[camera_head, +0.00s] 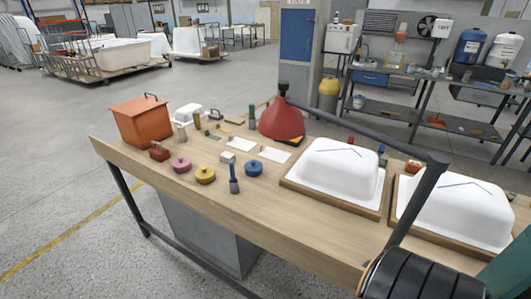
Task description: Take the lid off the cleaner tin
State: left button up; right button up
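No tin is clearly marked as the cleaner tin, and I cannot tell which one it is. Three low round tins with small knobs on top stand on the workbench: a pink tin (181,165), a yellow tin (205,176) and a blue tin (254,170). They look closed. An orange box (142,124) with a dark handle on top stands at the bench's far left. Neither of my grippers is in view.
The wooden workbench (205,205) carries two white tub shells (338,165) on wooden boards, a red lamp-like cone (281,122) on a dark arm, white cards and small tools. Its front strip is mostly clear. A black ribbed cylinder (418,278) fills the bottom right.

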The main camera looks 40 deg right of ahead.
aim_at(253, 165)
jog(key=i+j+z, duration=0.15)
jog(key=i+z, duration=0.2)
jog(key=i+j+z, duration=0.45)
jog(key=z, duration=0.2)
jog(key=i+j+z, duration=0.2)
jog(key=j+z, duration=0.15)
jog(key=i+j+z, duration=0.1)
jog(key=j+z, duration=0.25)
jog(key=i+j+z, duration=0.1)
jog(key=j+z, duration=0.2)
jog(key=j, duration=0.25)
jog(key=j+z, duration=0.35)
jog(key=i+j, duration=0.05)
jog(key=j, duration=0.05)
